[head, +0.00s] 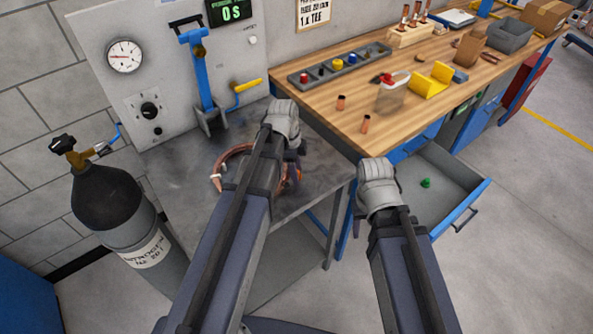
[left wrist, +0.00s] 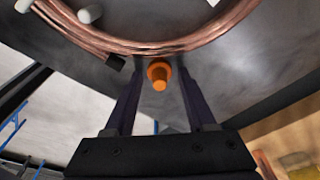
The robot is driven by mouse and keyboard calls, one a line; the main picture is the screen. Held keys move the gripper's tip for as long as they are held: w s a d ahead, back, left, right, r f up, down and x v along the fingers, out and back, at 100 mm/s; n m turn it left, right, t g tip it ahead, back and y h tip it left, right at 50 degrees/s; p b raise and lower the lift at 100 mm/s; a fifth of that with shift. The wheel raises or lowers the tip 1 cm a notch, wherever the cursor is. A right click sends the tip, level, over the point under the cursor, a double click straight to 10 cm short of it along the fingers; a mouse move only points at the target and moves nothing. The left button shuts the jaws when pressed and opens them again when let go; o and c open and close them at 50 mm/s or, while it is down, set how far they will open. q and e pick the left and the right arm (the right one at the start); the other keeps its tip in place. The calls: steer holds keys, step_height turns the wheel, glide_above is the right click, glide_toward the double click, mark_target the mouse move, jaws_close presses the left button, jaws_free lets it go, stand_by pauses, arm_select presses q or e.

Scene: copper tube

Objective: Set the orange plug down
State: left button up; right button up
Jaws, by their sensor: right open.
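The orange plug (left wrist: 159,75) shows in the left wrist view, between the fingers of my left gripper (left wrist: 160,82) near their tips. Grey steel surface shows around the plug. I cannot tell whether the fingers touch it or whether it rests on the steel. In the head view my left gripper (head: 291,150) is low over the grey steel table, to the right of the copper tube coil (head: 233,155); my wrist hides its fingers and the plug there. My right gripper (head: 366,214) is open beside the drawer, its fingers mostly hidden by the wrist.
The grey steel table (head: 325,160) has bare room to the right of my left gripper. A blue clamp post (head: 200,75) and a gas cylinder (head: 115,205) stand left. The wooden bench (head: 330,105) and open drawer (head: 455,185), holding a green plug (head: 426,183), are right.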

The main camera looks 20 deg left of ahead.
arm_select(q)
steer(key=shift+o, duration=0.7)
steer(key=shift+r, duration=0.1)
step_height(320, 180, up, 12)
steer(key=a+p, duration=0.2)
steer(key=p, duration=1)
steer(key=s+d+n+y, duration=0.3)
steer(key=s+d+n, duration=0.9)
steer(key=s, duration=0.2)
steer(key=shift+s+d+n, duration=0.15)
steer(key=shift+d+n, duration=0.1)
steer(key=shift+n, duration=0.15)
